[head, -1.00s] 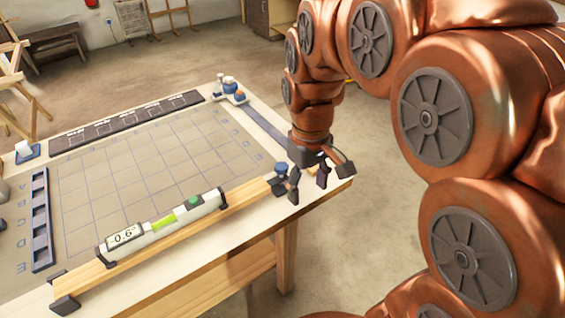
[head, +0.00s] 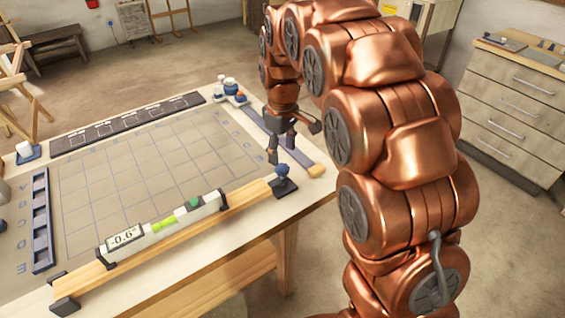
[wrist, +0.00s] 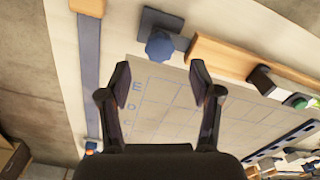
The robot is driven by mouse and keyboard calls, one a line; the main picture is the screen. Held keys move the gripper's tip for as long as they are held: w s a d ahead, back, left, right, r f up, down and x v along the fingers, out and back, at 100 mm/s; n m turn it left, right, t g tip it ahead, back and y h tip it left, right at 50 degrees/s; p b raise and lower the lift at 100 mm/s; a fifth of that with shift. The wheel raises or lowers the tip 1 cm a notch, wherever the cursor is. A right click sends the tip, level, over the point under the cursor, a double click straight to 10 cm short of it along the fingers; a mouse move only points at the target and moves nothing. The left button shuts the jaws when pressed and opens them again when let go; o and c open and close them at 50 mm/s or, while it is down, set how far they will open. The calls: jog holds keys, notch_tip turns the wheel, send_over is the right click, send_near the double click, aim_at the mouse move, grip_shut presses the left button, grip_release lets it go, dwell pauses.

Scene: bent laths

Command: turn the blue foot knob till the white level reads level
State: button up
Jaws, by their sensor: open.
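The white level (head: 165,226) lies on a wooden lath (head: 190,228) along the table's front edge. Its display reads -0.6°, and a green vial shows beside it. The blue foot knob (head: 282,170) sits on a dark foot at the lath's right end. The knob also shows in the wrist view (wrist: 159,45), ahead of the fingertips. My gripper (head: 284,156) is open and empty above the table, behind the knob in the head view and apart from it. In the wrist view my gripper (wrist: 157,78) has its fingers spread over the grid mat.
The gridded mat (head: 140,170) covers most of the table. A blue slotted rack (head: 41,220) lies on its left and a dark strip (head: 125,122) along its back. Small blue and white items (head: 231,88) stand at the far corner. A wooden block (head: 317,171) lies at the right edge.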

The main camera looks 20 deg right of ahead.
aim_at(282, 167)
jog(key=shift+f+p, duration=0.5)
jog(key=shift+f, duration=2.15)
jog(key=c, duration=1.1)
